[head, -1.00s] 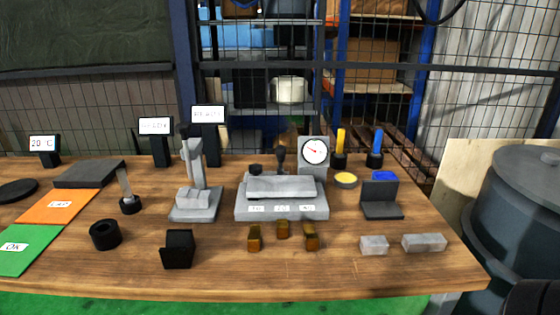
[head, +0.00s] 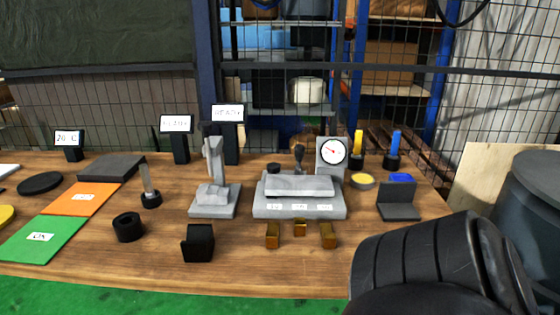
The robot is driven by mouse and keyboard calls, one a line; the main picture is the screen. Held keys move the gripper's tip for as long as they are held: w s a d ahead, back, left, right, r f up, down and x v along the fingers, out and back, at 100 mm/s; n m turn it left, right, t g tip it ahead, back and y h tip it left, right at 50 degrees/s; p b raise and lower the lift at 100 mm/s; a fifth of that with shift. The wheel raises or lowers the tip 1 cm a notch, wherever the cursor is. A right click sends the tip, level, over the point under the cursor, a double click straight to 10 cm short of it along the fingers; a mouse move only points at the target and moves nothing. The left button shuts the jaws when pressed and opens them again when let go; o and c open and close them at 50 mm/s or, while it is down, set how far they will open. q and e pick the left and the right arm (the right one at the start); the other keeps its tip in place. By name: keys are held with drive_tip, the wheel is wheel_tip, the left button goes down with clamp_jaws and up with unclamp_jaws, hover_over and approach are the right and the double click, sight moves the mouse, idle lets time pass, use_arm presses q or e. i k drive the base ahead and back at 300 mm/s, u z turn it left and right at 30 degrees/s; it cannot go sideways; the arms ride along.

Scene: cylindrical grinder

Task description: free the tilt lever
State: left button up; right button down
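A grey bench fixture (head: 270,208) stands near the middle of the table, with three small white labels on its front. A black upright lever with a knob (head: 299,153) rises behind its grey top block (head: 299,185); I take this to be the tilt lever, though no readable label confirms it. A short black knob (head: 273,168) sits to its left. The lever's lower end is hidden behind the block. My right arm fills the lower right corner, but its gripper is not visible. My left gripper is not in view.
A dial gauge (head: 332,151) stands directly right of the lever. A grey stand (head: 215,200) is to the left. A black angled holder (head: 398,205) stands right.

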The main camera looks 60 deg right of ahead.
sight(299, 149)
drive_tip(key=k, duration=0.9)
drive_tip(key=z, duration=0.95)
drive_tip(key=i, duration=0.5)
drive_tip(key=z, duration=0.1)
